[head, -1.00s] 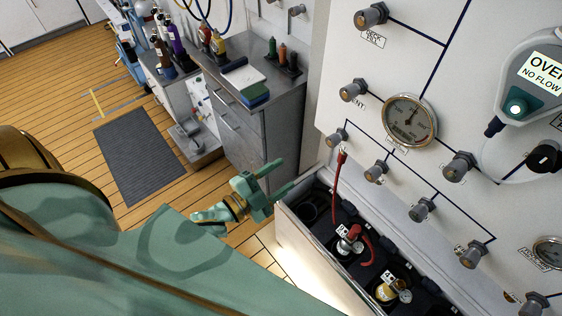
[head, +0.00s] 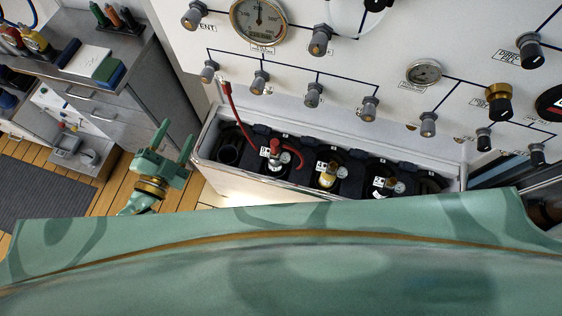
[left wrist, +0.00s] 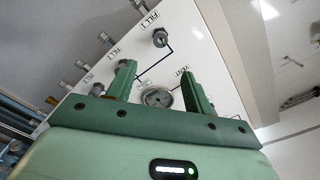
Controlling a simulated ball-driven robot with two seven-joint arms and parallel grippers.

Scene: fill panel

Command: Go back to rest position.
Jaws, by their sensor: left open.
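My left gripper (head: 172,145) is green with two fingers. In the head view it is open and empty, in the air to the left of the cylinder trough. In the left wrist view its fingers (left wrist: 160,90) stand apart with nothing between them, and the white fill panel (left wrist: 205,50) with its gauge shows beyond. My own green body covers the lower part of the head view. My right gripper does not show in either view.
The white trough (head: 240,185) holds several cylinders, and a red hose (head: 238,112) runs into it from the panel (head: 290,65). A grey cabinet (head: 130,75) with bottles on top stands at the left. A dark mat (head: 40,195) lies on the wooden floor.

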